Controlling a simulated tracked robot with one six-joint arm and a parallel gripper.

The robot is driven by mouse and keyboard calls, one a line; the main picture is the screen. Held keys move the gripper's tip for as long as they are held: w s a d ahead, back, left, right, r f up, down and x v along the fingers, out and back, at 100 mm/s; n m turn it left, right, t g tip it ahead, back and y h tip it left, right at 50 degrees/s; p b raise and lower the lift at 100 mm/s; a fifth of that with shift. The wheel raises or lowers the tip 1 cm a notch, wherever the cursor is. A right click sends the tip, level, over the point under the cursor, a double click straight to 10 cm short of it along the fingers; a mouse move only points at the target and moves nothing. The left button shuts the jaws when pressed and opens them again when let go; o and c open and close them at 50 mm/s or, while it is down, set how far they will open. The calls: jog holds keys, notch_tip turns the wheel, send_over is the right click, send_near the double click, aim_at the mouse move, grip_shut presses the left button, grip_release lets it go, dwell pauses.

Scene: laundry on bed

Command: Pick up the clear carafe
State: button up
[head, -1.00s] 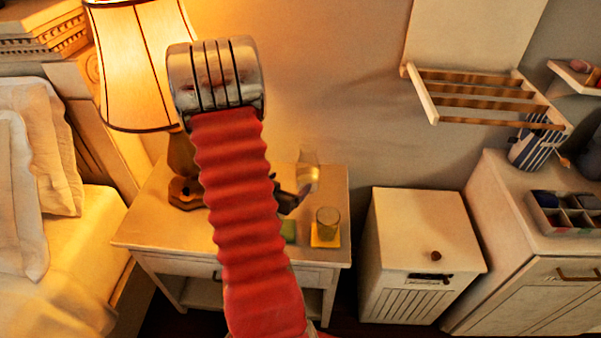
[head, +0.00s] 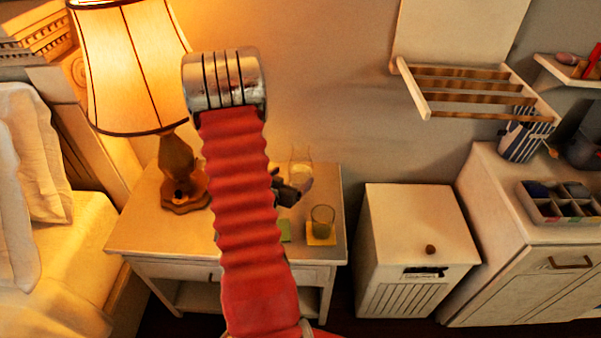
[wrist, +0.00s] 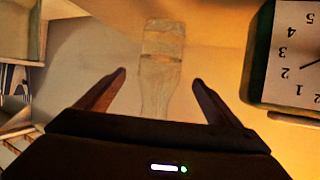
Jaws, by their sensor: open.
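The clear carafe (head: 301,163) stands upright on the nightstand (head: 135,222), toward its back right. In the head view my gripper (head: 298,191) is small and dark in front of the carafe's lower part, partly covered by my red arm. In the wrist view the carafe (wrist: 162,50) is see-through and faint. It shows between the two spread fingers of my gripper (wrist: 160,77), with a gap on each side. My gripper is open and holds nothing. I cannot tell how deep the carafe is between the fingers.
A drinking glass (head: 322,219) stands on a yellow coaster (head: 320,240) at the right front, with a green coaster (head: 285,231) beside it. A lamp (head: 178,175) stands at left. A clock (wrist: 295,55) shows in the wrist view. A white hamper (head: 415,225) is right of the nightstand.

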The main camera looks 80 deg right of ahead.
aim_at(296, 174)
jog(key=shift+x, duration=1.85)
jog(key=shift+x, duration=2.6)
jog(key=shift+f, duration=0.1)
jog(key=shift+w, duration=0.1)
jog(key=shift+c, duration=0.5)
jog(key=c, duration=1.6)
jog(key=shift+c, duration=0.4)
jog(key=shift+r, duration=0.45)
jog(key=shift+r, duration=4.6)
